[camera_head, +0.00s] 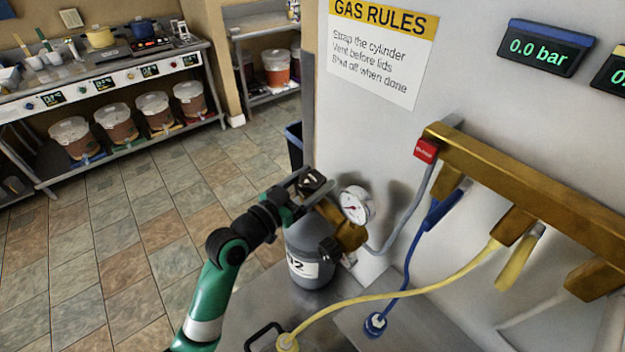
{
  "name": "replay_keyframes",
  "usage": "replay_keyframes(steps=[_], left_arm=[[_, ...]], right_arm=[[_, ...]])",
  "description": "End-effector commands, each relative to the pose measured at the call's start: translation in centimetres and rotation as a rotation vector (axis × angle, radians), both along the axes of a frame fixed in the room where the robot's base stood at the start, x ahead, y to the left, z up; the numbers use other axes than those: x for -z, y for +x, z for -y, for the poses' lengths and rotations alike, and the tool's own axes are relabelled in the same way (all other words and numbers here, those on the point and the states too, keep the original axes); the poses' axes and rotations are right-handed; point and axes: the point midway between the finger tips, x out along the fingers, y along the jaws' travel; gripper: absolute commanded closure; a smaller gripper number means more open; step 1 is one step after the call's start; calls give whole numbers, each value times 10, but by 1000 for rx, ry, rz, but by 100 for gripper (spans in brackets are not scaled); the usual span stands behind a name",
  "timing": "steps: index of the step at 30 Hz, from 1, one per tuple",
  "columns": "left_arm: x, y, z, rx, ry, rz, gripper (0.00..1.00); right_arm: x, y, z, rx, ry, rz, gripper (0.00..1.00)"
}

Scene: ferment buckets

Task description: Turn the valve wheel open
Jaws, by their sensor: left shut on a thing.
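My left gripper (300,188) is at the top of a grey gas cylinder (303,242) that stands upright by the wall. Its jaws are shut around the dark valve wheel (312,181) on top of the cylinder. Part of the wheel is hidden by the fingers. A brass regulator (347,236) with a round white gauge (356,205) sits just right of the wheel. My right gripper is not in view.
A blue hose (411,262) and a yellow hose (400,294) cross the metal bench at the right. A display (540,48) reads 0.0 bar. Tiled floor at left is clear.

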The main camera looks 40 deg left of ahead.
Motion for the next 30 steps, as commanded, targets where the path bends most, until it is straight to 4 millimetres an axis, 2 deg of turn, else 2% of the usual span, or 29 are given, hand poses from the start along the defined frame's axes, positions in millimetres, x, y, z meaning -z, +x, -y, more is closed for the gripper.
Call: replay_keyframes(steps=[8,19,23,30], left_arm=[[-2,0,1,-20,0,-1,79],[-3,0,3,-197,2,-3,79],[2,1,3,-290,3,0,79],[5,1,2,-461,-2,6,79]], right_arm=[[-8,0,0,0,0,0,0],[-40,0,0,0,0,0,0],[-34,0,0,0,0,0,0],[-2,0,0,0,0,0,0]])
